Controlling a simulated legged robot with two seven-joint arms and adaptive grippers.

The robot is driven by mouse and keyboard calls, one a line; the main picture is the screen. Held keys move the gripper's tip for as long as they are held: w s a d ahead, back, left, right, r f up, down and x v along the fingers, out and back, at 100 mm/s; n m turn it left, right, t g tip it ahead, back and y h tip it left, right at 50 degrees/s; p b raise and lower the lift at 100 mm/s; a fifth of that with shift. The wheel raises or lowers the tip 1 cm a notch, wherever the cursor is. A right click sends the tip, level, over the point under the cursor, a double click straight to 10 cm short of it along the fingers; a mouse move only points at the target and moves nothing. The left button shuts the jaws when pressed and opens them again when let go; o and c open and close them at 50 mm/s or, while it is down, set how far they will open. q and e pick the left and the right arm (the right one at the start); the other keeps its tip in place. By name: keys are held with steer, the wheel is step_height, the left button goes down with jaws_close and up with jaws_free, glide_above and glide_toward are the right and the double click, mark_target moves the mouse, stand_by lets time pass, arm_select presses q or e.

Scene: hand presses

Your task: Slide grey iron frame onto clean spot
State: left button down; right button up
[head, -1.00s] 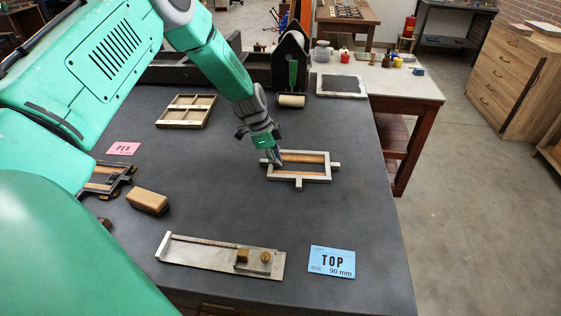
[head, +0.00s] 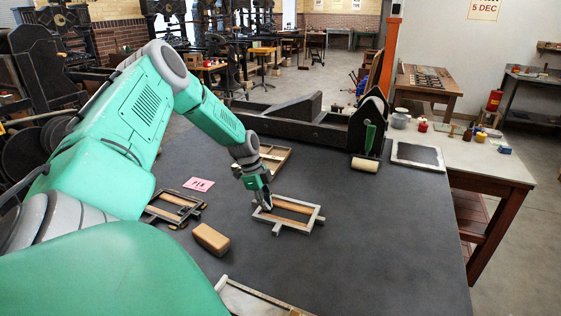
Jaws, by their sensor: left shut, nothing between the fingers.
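The grey iron frame (head: 292,227) lies flat on the dark table, with short pegs sticking out and orange-brown wooden bars inside. My left gripper (head: 265,205) is shut with nothing in it. Its fingertips point down at the frame's left end, and they look in or against that end; I cannot tell whether they touch. They hide part of that end. No marked clean spot stands out on the table. My right gripper is not in view.
A tan block (head: 211,239), a pink card (head: 199,184) and a dark framed piece (head: 160,214) lie to the left. A wooden tray (head: 277,155) is behind my gripper, a roller (head: 365,164) farther back right. The dark table (head: 400,240) is clear to the right.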

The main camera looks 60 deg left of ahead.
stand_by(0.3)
arm_select(q)
steer(key=shift+a+r, duration=0.2)
steer(key=shift+r, duration=0.3)
steer(key=v, duration=1.1)
steer(key=shift+f, duration=0.15)
